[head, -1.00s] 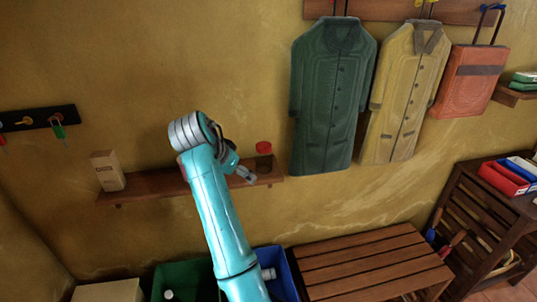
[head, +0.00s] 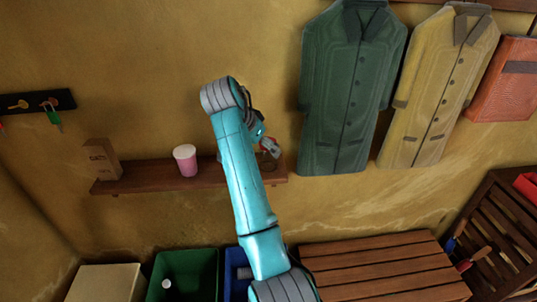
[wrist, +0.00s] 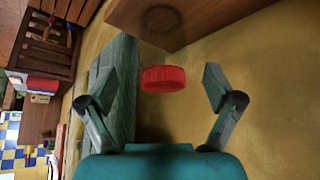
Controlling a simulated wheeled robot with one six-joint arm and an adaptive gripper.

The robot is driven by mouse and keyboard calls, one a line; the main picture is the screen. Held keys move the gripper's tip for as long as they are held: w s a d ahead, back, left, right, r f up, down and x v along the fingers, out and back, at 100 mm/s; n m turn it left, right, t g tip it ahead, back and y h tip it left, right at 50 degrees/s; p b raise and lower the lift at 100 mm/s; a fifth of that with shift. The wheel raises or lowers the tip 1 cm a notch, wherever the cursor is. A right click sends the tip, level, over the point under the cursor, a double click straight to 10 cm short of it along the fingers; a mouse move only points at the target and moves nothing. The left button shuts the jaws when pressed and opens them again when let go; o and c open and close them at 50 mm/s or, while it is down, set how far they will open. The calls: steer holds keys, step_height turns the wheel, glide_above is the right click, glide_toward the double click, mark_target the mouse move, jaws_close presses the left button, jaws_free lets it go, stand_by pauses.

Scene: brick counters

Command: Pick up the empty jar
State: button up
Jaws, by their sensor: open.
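The jar's red lid (wrist: 163,80) shows in the wrist view, between my two open fingers and touching neither. Its body looks like clear glass, hard to make out, with a faint round base (wrist: 160,18) on the brown shelf. In the head view the jar is at the right end of the wall shelf (head: 150,178), mostly hidden by my gripper (head: 268,150). My gripper (wrist: 158,77) is open and empty, with a finger on each side of the lid.
A pink and white cup (head: 186,160) and a brown carton (head: 101,160) stand on the same shelf to the left. A green coat (head: 350,95) hangs close to the right of the shelf. Green (head: 185,262) and blue bins and a slatted bench (head: 380,265) are below.

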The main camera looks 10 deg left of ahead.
mark_target(268, 152)
steer(key=shift+x, duration=2.6)
steer(key=shift+w+a+r, duration=0.1)
steer(key=shift+w, duration=0.05)
steer(key=c, duration=1.4)
steer(key=shift+o, duration=0.2)
steer(key=shift+r, duration=0.15)
